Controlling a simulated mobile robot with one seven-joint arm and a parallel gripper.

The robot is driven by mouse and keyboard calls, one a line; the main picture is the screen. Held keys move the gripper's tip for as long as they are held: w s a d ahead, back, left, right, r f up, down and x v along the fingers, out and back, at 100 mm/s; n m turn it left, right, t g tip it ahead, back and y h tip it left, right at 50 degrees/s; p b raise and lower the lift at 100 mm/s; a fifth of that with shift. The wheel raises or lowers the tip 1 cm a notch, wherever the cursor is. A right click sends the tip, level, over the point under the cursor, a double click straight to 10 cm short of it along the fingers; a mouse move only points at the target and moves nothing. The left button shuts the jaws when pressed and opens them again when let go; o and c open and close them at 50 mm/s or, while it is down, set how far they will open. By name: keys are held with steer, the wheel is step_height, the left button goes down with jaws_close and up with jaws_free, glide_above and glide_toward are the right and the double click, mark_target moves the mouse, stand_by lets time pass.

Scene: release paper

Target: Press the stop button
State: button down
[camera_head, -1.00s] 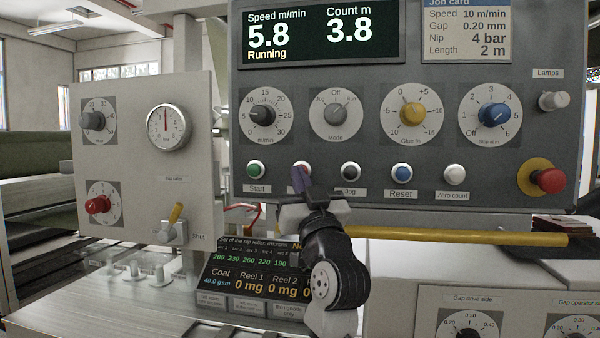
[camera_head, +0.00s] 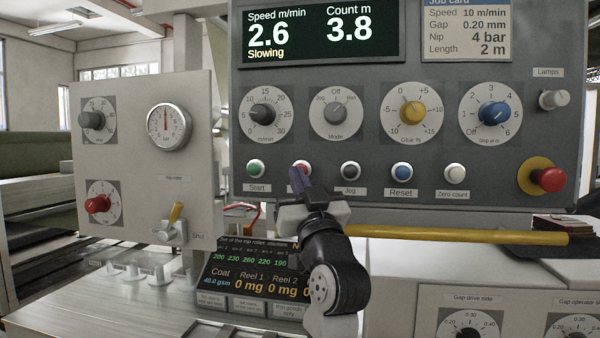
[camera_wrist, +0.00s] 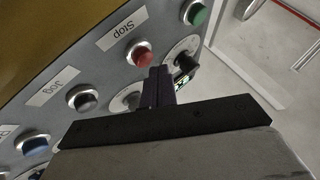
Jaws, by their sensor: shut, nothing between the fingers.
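The red stop button (camera_wrist: 141,55) shows in the wrist view beside its "Stop" label (camera_wrist: 123,30). In the head view the stop button (camera_head: 299,168) is mostly hidden behind my gripper (camera_head: 298,177). My gripper is shut and empty, with its dark fingers pointing at the panel. In the wrist view my gripper's fingertips (camera_wrist: 159,74) lie just below and right of the button; I cannot tell whether they touch it. The display (camera_head: 320,32) reads speed 2.6 m/min, "Slowing", count 3.8 m.
The green Start button (camera_head: 256,168) is left of my gripper. The black Jog button (camera_head: 350,171) is to its right, then the blue Reset button (camera_head: 401,172). A red mushroom button (camera_head: 550,180) is at far right. A yellow bar (camera_head: 460,235) runs below the panel.

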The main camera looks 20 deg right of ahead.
steer(key=shift+s+a, duration=0.1)
steer(key=s+a, duration=0.1)
steer(key=s, duration=0.1)
steer(key=s+a, duration=0.1)
steer(key=s, duration=0.1)
steer(key=shift+a, duration=0.35)
stand_by(0.8)
